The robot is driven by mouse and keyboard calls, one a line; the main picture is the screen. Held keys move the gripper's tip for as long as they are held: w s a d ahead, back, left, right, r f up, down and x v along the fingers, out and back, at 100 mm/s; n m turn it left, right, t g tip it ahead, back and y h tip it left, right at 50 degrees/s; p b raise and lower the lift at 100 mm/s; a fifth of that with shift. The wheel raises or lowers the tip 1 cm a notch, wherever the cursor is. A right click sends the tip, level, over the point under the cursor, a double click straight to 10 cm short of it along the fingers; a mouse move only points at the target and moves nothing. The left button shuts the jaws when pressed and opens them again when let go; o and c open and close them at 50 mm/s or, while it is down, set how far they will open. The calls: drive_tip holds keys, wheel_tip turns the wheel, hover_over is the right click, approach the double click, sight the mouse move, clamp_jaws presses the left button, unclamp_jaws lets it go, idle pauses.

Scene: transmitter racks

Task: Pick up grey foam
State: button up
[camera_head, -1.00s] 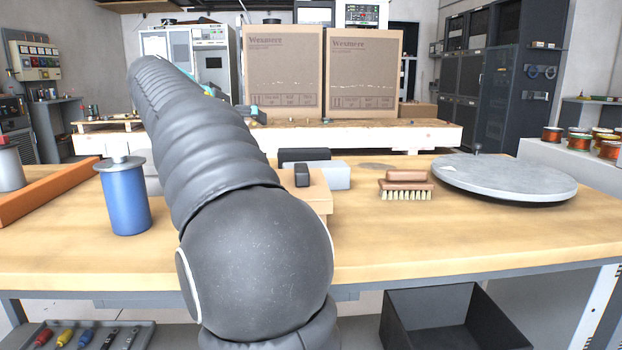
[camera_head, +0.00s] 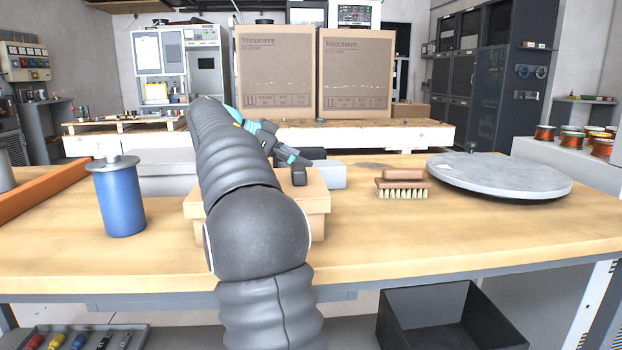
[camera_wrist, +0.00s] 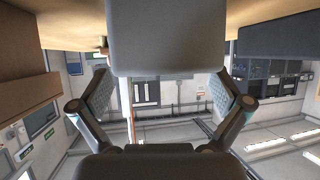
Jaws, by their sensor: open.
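The grey foam, a light grey block (camera_head: 333,175), sits on the bench behind a wooden box. In the wrist view the grey block (camera_wrist: 168,40) fills the top middle, with its lower edge near my fingertips. My gripper (camera_head: 290,154) is beside it at its left in the head view, partly hidden by my arm. In the wrist view my gripper (camera_wrist: 160,82) is open, one finger on each side below the block. It holds nothing. I cannot tell whether the fingertips touch the block.
A dark block (camera_wrist: 275,35) is close on the right in the wrist view. A brush (camera_head: 403,184), a round grey plate (camera_head: 500,178) and a blue cylinder (camera_head: 119,203) stand on the bench (camera_head: 400,240). The front right is clear.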

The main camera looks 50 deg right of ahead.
drive_tip(key=shift+x, duration=1.75)
drive_tip(key=shift+a+f, duration=0.1)
drive_tip(key=shift+f, duration=0.05)
drive_tip(key=c, duration=0.8)
